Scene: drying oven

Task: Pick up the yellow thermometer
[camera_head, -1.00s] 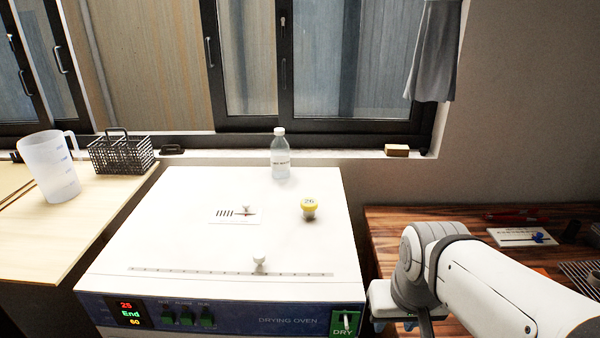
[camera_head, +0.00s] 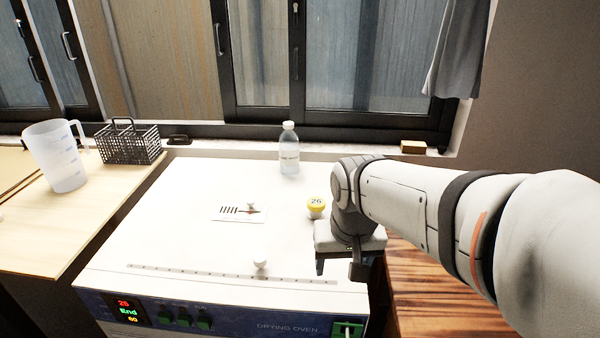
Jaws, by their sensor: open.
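The yellow thermometer (camera_head: 316,207) is a small round piece with a yellow rim and a pale face reading 26. It stands on the white top of the drying oven (camera_head: 180,210), toward its right side. My gripper (camera_head: 338,267) is over the right front part of the oven top, nearer to the camera than the thermometer and slightly right of it. Its jaws point down, are open and hold nothing that I can see. My wrist is close to the thermometer's right side in the picture, but the thermometer's face is not covered.
A clear bottle (camera_head: 289,150) stands at the oven's back edge. A small white knob (camera_head: 261,262) is on the slotted strip in front, another (camera_head: 251,206) on a label. A jug (camera_head: 56,157) and black wire basket (camera_head: 130,144) stand on the left table. A wooden table (camera_head: 440,295) is at right.

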